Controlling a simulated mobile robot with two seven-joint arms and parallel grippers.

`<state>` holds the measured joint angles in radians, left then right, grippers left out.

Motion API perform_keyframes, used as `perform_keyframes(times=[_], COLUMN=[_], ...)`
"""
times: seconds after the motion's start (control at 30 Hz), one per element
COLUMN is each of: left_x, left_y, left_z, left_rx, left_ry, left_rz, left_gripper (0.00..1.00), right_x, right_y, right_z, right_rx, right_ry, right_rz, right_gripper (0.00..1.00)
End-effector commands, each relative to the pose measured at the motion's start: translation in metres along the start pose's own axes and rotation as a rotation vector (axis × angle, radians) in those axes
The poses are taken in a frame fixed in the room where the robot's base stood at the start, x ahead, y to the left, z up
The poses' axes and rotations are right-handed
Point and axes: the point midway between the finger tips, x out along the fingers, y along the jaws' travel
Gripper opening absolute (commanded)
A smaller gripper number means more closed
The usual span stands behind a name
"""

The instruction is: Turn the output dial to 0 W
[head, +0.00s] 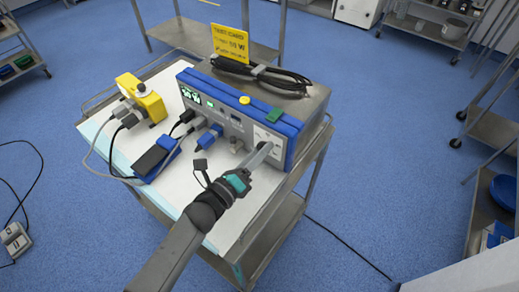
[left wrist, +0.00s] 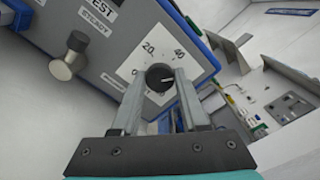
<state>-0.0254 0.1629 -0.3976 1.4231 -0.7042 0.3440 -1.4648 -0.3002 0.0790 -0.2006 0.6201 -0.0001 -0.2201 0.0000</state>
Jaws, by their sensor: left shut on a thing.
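The output dial (left wrist: 157,76) is a dark round knob on a white plate (left wrist: 150,36) marked 20 and 40 in the left wrist view. A short white pointer line on it points to the right in that picture. My left gripper (left wrist: 160,84) is shut on the dial, one finger on each side. In the head view my left gripper (head: 266,149) reaches the right end of the front panel of the blue and grey unit (head: 222,118), and the knob is hidden there. My right gripper is not in view.
The unit stands on a metal cart (head: 262,243) with a white top. A yellow device (head: 143,97), plugs and cables crowd the left of the cart. A yellow sign (head: 230,42) and a coiled black cable (head: 262,75) are on top. A metal knob (left wrist: 69,57) sits beside the dial plate.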

Motion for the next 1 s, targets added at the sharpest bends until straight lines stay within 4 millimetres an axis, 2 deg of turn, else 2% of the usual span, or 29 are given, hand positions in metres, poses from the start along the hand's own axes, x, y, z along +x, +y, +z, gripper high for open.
perform_keyframes(times=[1.0], left_x=[-0.001], left_y=[-0.001], left_z=[0.0], left_rx=[-0.968], left_ry=[0.002], left_rz=[0.003], left_gripper=[0.0], right_x=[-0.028], right_y=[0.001], right_z=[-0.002], right_rx=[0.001], right_ry=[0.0], right_rz=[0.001], right_gripper=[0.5])
